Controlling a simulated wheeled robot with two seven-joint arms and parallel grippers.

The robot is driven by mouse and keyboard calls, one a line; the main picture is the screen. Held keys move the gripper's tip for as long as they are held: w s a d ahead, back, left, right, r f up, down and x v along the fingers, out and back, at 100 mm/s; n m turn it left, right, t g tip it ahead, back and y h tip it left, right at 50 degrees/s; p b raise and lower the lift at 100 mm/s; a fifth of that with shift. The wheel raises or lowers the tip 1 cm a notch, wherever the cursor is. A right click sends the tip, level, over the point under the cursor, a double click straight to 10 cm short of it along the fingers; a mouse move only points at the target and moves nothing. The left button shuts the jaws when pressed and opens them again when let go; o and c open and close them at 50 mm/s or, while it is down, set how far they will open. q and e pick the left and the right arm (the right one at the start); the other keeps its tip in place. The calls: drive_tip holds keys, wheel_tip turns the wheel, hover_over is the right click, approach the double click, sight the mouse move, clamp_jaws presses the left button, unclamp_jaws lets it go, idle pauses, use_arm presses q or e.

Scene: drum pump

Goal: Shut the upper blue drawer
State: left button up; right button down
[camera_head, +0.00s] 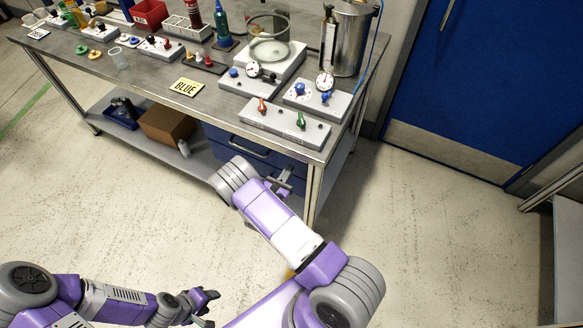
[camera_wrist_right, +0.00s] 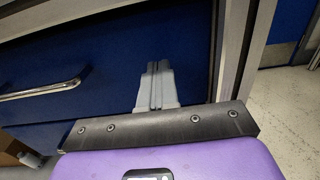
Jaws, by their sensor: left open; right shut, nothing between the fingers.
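The upper blue drawer (camera_head: 262,149) is in the cabinet under the right end of the workbench, with a silver bar handle across its front. In the right wrist view its dark blue front (camera_wrist_right: 110,65) fills the upper left, with the handle (camera_wrist_right: 45,90) at the left. My right gripper (camera_head: 284,180) is at the right part of the drawer fronts. In the wrist view its fingers (camera_wrist_right: 156,72) are shut and empty, pointing at the blue front to the right of the handle; I cannot tell whether they touch. My left gripper (camera_head: 208,301) is open and empty, low over the floor.
A workbench leg (camera_head: 314,195) stands just right of my right gripper; its frame shows in the wrist view (camera_wrist_right: 236,50). A brown box (camera_head: 167,124) and a blue bin (camera_head: 122,114) sit on the lower shelf. Valve panels crowd the benchtop. The floor ahead is clear.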

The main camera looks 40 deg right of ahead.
drive_tip(key=p+v, duration=0.1)
drive_tip(key=v, duration=1)
drive_tip(key=shift+s+a, duration=0.2)
drive_tip(key=shift+a, duration=0.15)
drive_tip(key=s+d+f+m+g+y, duration=0.1)
drive_tip(key=s+f+m+g+y, duration=0.15)
drive_tip(key=s+g, duration=0.4)
drive_tip(key=s+d+f+m+g+y, duration=0.1)
drive_tip(key=s+f+m+g+y, duration=0.1)
drive_tip(key=s+f+m+g, duration=0.45)
drive_tip(key=s+a+m+g+y, duration=0.2)
drive_tip(key=s+a+y, duration=0.4)
drive_tip(key=s, duration=0.2)
drive_tip(key=a+r+m+t+y, duration=0.2)
drive_tip(key=a+m+y, duration=0.6)
drive_tip(key=a, duration=0.3)
drive_tip(key=w+r+m+t+y, duration=0.1)
drive_tip(key=w+r+m+t, duration=0.1)
drive_tip(key=w+m+t, duration=0.3)
drive_tip(key=shift+w+d+r+m+y, duration=0.2)
drive_tip(key=shift+w+d+m+y, duration=0.25)
drive_tip(key=shift+m, duration=0.55)
